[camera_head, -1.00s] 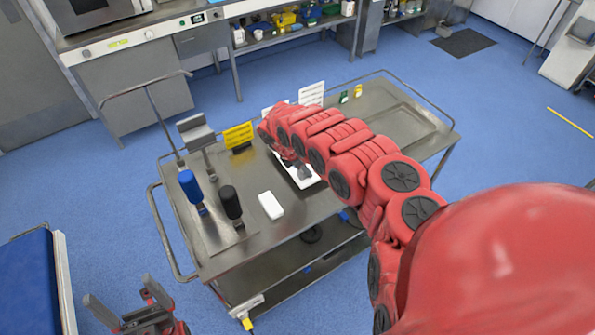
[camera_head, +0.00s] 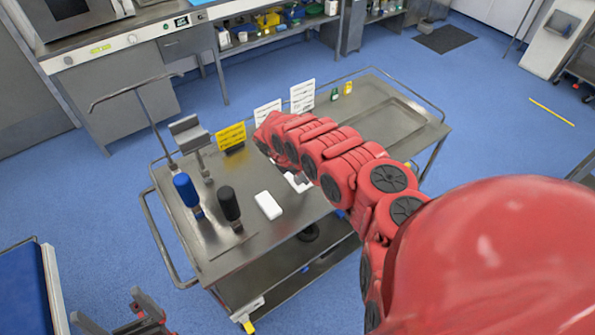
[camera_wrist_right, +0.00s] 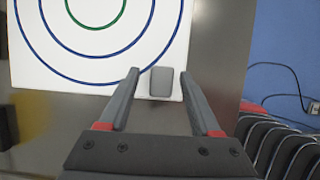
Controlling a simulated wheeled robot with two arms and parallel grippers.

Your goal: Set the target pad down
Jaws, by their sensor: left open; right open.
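The target pad (camera_wrist_right: 60,75) is a white sheet with green and blue rings in the right wrist view. It appears to lie flat on the metal cart top. A grey block (camera_wrist_right: 161,84) shows at its near edge. My right gripper (camera_wrist_right: 159,73) is open, with one finger on each side of the block and gaps visible. In the head view only a small white part of the pad (camera_head: 303,186) shows past my red right arm, which hides the rest. My left gripper (camera_head: 115,312) is open and empty, low at the left, off the cart.
On the cart (camera_head: 240,262) stand a blue-topped post (camera_head: 186,190), a black-topped post (camera_head: 229,204), a white block (camera_head: 268,205), a yellow card (camera_head: 231,136) and white cards (camera_head: 302,96). The cart's right side has a bare recessed area (camera_head: 380,125).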

